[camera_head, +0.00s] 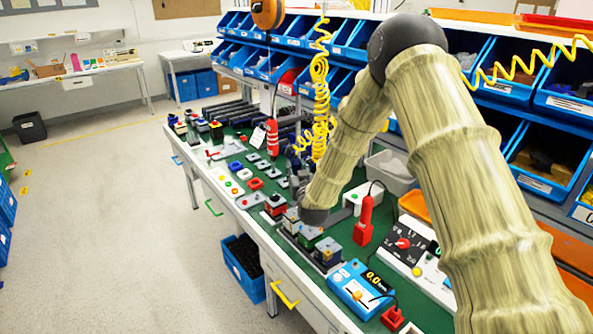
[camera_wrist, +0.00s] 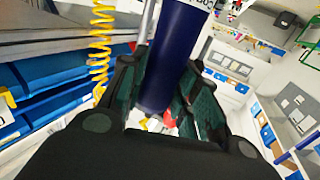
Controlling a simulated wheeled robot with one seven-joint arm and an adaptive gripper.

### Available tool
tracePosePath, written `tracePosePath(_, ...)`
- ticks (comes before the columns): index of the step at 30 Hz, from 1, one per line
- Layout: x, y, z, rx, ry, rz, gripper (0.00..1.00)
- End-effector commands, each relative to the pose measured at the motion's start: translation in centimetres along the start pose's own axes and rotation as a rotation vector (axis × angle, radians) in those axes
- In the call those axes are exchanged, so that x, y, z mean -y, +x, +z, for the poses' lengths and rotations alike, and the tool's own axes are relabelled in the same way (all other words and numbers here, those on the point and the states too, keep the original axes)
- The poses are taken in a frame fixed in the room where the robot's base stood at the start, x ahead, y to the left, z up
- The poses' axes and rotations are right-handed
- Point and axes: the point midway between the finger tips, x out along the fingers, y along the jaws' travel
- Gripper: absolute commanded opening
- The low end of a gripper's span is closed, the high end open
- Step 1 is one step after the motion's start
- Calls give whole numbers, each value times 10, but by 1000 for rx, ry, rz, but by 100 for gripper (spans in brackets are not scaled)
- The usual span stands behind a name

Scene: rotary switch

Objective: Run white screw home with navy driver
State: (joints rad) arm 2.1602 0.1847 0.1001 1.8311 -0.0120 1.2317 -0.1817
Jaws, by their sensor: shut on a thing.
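In the head view my arm covers most of the gripper and I cannot make out the driver. The white screw cannot be made out in either view. Small block-like units (camera_head: 327,251) stand in a row on the green bench mat, just below my wrist.
A red tool (camera_head: 364,220) stands upright right of my wrist. A blue box with a display (camera_head: 356,287) and a panel with a red knob (camera_head: 404,243) sit nearer. Yellow coiled cord (camera_head: 319,85) hangs behind. Blue bins (camera_head: 547,154) line the back.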

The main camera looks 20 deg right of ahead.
Motion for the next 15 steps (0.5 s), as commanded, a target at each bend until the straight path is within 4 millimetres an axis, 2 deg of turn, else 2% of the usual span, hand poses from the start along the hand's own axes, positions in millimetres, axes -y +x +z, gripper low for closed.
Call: tracePosePath(15,0,0,-23,-1,0,-1,0)
